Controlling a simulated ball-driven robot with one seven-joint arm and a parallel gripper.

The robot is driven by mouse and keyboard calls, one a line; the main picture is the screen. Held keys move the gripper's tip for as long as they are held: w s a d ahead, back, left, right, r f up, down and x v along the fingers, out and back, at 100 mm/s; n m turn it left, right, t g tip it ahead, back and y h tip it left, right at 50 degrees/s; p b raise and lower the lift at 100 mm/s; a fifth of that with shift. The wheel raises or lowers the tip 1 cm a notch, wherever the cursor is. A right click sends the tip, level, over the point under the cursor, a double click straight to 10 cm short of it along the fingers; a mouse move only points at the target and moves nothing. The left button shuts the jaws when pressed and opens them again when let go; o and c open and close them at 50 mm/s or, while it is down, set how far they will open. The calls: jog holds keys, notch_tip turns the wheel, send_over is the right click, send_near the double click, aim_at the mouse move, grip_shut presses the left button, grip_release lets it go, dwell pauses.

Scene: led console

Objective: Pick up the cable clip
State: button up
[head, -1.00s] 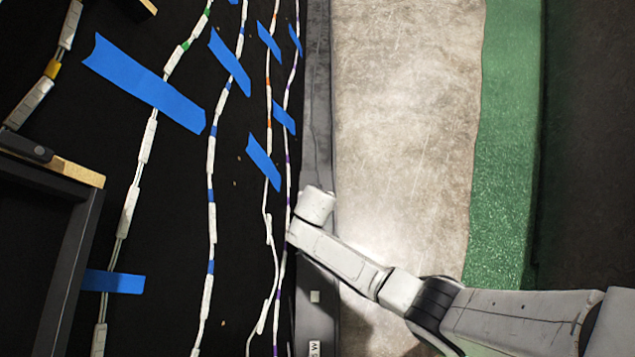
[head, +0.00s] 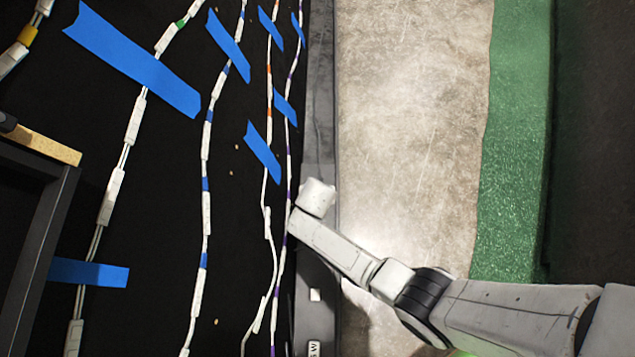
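I cannot make out the cable clip for certain. A small white block (head: 315,295) sits on the grey rail (head: 320,130) below the end of my arm, but I cannot tell whether it is the clip. Several tiny tan bits lie on the black panel, one near the middle blue tape (head: 236,146) and one lower down (head: 216,321). My arm reaches in from the lower right and its visible end is over the rail. My gripper's fingers do not show.
White LED strings (head: 207,150) run down the black panel (head: 150,240), held by blue tape (head: 132,60). A dark frame with a wooden edge (head: 45,147) stands at the left. Right of the rail are a bare concrete floor (head: 410,130) and a green strip (head: 512,150).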

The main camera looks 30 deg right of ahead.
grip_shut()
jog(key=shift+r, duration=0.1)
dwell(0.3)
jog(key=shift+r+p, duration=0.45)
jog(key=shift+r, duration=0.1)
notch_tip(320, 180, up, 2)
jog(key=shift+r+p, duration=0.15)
jog(key=shift+p, duration=0.65)
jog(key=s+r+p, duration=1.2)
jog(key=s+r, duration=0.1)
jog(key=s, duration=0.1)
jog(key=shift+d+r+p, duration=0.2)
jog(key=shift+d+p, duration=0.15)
jog(key=shift+p, duration=0.05)
